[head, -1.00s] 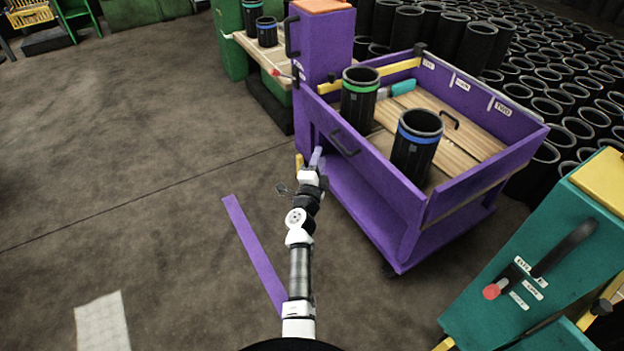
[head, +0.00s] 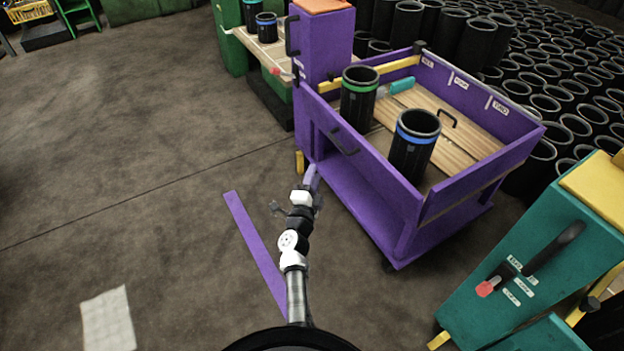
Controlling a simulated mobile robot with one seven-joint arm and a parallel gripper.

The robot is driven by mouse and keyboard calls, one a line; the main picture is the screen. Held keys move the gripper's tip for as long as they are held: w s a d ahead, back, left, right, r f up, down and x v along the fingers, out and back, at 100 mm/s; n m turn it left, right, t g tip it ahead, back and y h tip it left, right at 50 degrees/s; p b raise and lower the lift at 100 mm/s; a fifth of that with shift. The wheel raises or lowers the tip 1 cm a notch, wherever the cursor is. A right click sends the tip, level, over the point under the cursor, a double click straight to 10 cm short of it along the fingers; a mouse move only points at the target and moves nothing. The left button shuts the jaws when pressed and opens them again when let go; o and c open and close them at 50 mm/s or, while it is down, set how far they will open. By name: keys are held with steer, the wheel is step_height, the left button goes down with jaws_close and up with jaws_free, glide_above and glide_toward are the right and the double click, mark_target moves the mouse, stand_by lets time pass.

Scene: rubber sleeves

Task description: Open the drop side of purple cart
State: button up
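The purple cart (head: 360,213) stands right of centre in the head view. Its near side panel is upright and has a dark handle (head: 343,143) on its outer face. Inside the cart stand a black sleeve with a green band (head: 358,98) and a black sleeve with a blue band (head: 412,150). My gripper (head: 308,178) is at the end of my white and black arm, low in front of the cart's left end and below the handle. It appears apart from the handle. Its fingers are too small and overlapped to show whether they are open.
A purple strip (head: 257,252) lies on the floor left of my arm. A teal unit (head: 530,265) with a black handle stands at the right. Many black sleeves (head: 560,90) fill the floor behind the cart. The floor at the left is largely clear, with a pale sheet (head: 108,318).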

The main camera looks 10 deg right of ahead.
steer(key=shift+s+a, duration=0.3)
steer(key=shift+s, duration=0.35)
steer(key=shift+c, duration=0.5)
